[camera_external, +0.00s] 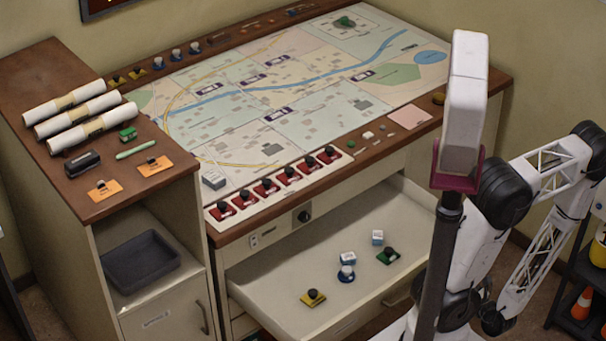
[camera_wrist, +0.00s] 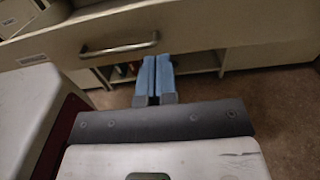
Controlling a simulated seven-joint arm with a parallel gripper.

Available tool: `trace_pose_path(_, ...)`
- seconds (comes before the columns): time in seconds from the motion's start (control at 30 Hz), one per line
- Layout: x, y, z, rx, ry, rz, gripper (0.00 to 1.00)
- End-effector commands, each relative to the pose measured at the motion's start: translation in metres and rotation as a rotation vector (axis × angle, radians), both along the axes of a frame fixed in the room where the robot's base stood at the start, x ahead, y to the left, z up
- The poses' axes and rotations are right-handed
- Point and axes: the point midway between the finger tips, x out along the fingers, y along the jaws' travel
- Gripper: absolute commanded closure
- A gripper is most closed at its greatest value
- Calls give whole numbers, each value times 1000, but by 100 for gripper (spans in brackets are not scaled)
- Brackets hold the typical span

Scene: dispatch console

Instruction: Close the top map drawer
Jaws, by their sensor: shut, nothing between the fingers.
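The top map drawer (camera_external: 325,255) is pulled well out from under the map table in the external view. Small game-piece-like items lie on its pale floor. In the wrist view, a cream front panel (camera_wrist: 215,32) with a metal bar handle (camera_wrist: 120,49) spans the top of the picture. My gripper (camera_wrist: 155,58) has its two blue fingers together with nothing between them. In the external view I cannot make out my fingers among the arm links.
A sloped map table (camera_external: 300,100) with red-based knobs stands above the drawer. A side cabinet (camera_external: 60,150) at left holds rolled papers and a grey tray (camera_external: 140,262). A dark shelf (camera_external: 570,310) with a yellow bucket and cone stands at right.

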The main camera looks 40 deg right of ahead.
Motion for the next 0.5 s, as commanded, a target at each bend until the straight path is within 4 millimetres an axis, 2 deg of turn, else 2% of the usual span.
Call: trace_pose_path(0.5, 8, 0, 0, 0, 0, 3, 100)
